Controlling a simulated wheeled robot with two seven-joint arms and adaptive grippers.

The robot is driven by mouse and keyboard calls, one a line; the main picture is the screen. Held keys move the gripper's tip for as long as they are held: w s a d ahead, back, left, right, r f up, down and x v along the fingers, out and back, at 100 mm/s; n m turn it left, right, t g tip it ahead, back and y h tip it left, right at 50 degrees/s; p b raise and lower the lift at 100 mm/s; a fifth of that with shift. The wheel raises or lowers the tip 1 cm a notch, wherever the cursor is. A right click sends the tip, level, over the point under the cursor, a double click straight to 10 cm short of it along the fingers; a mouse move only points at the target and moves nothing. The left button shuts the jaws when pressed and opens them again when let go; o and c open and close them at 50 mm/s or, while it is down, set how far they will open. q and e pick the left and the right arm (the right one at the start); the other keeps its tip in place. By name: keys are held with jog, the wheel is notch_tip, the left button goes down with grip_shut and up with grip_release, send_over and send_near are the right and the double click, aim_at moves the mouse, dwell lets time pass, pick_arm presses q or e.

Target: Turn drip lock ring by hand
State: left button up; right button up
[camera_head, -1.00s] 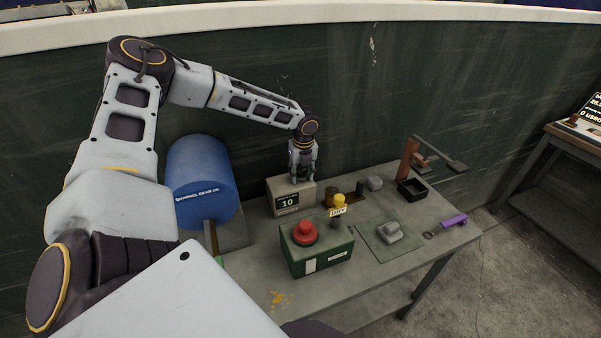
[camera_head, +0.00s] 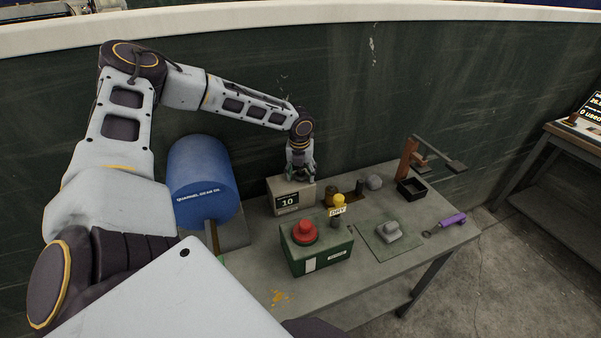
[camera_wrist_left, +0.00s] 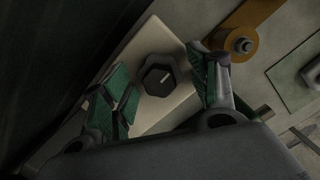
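A beige box (camera_head: 287,203) with a dark display reading 10 stands on the bench near the back wall. I cannot tell whether the rim is a separate lock ring. My left gripper (camera_head: 300,174) is over the box, pointing down. In the left wrist view, the green-padded fingers of my left gripper (camera_wrist_left: 161,72) are spread on either side of the knob, with visible gaps. My right gripper is not in view.
A green box with a red button (camera_head: 305,232) is in front. A yellow knob (camera_head: 339,200), a mat with a grey piece (camera_head: 389,232) and a purple-handled tool (camera_head: 453,219) lie to the right.

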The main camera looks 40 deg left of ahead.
pick_arm(q)
jog(key=shift+r, duration=0.15)
jog(key=shift+r+p, duration=2.05)
jog(key=shift+r, duration=0.9)
jog(key=shift+d+r, duration=0.1)
jog(key=shift+r, duration=0.75)
notch_tip(320, 180, up, 10)
jog(key=s, duration=0.1)
jog(key=shift+s+d, duration=0.2)
jog(key=shift+d, duration=0.2)
